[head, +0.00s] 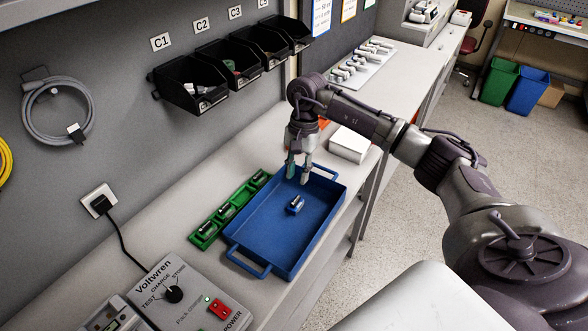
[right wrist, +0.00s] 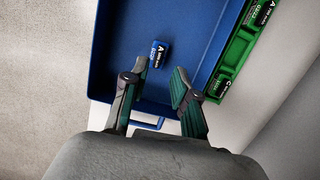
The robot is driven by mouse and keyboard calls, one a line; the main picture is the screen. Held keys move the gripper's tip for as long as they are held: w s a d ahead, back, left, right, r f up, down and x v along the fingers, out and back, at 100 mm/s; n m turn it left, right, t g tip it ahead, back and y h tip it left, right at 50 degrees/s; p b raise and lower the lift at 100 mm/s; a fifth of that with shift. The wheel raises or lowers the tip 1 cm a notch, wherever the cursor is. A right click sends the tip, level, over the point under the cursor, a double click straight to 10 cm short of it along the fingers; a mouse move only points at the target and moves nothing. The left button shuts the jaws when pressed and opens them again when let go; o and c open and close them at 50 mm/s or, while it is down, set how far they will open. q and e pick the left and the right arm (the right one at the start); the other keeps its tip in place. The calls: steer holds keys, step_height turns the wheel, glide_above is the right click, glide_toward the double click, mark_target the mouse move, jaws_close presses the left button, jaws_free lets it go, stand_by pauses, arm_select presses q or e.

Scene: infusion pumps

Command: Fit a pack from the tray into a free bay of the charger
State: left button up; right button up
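A small blue-and-black pack (head: 295,204) lies alone on the floor of the blue tray (head: 277,263); the pack also shows in the right wrist view (right wrist: 159,54). My right gripper (head: 298,174) points down over the far end of the tray, open and empty; its parted fingers (right wrist: 160,78) show in the right wrist view, with the pack beyond them. A green multi-bay holder (head: 243,195) runs along the tray's left side. It holds several dark packs, with an empty bay before its far-end pack. My left gripper is out of view.
A grey Voltwren unit (head: 173,294) with dial and red power switch stands at the lower left, partly cut off. Black bins (head: 190,88) hang on the wall. A white box (head: 348,145) stands behind the tray. Bare bench lies left of the green holder.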

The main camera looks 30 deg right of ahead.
mark_target(296, 199)
steer(key=shift+f+b, duration=0.3)
steer(key=shift+f, duration=0.45)
step_height(296, 199, down, 6)
steer(key=b, duration=0.4)
steer(key=shift+f, duration=0.2)
steer(key=shift+w+f+b, duration=0.1)
steer(key=shift+f+b, duration=0.45)
steer(key=shift+b, duration=0.2)
steer(key=shift+a+r, duration=0.1)
steer(key=shift+c, duration=0.2)
jaws_close()
steer(key=shift+r, duration=0.1)
steer(key=shift+r+p, duration=1.95)
steer(key=shift+r, duration=1.95)
